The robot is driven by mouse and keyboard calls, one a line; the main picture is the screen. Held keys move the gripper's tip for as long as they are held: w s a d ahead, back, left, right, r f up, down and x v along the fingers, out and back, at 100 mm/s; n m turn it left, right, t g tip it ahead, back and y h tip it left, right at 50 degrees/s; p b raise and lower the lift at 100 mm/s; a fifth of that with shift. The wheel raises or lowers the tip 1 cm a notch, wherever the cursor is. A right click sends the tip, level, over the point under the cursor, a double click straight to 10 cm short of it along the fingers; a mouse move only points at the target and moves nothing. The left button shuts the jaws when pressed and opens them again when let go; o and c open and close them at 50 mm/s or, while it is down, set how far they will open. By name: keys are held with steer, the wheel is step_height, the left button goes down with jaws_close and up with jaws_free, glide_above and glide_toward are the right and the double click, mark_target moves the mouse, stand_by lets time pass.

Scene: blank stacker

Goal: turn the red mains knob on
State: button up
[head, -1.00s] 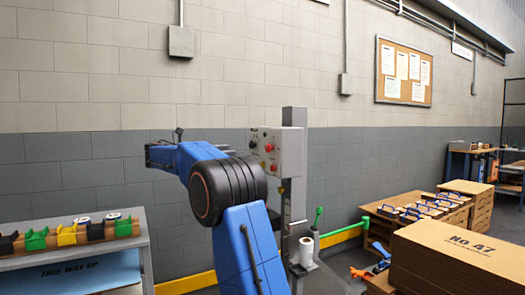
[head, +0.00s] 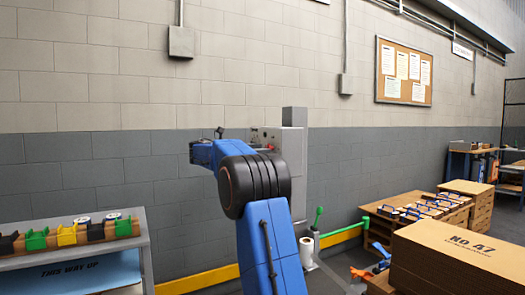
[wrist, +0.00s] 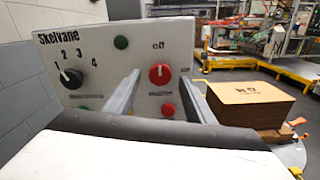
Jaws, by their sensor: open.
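The red mains knob (wrist: 160,74) is on a pale control panel (wrist: 112,44) in the wrist view. It has a light pointer mark that looks close to upright, with a small label above it. My gripper (wrist: 160,78) is open, one finger to the left of the knob and one to the right in the picture. I cannot tell how much gap is left to the panel face. In the head view the panel (head: 262,134) stands on a grey post and my arm covers most of it. The gripper itself is hidden there.
A red button (wrist: 168,109) sits just below the knob. A green button (wrist: 121,42) and a black numbered dial (wrist: 71,78) are to its left. A cardboard stack (wrist: 250,105) stands to the right.

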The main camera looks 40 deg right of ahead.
steer(key=shift+x, duration=0.85)
steer(key=c, duration=1.1)
steer(key=shift+o, duration=0.2)
steer(key=shift+m, duration=8.9)
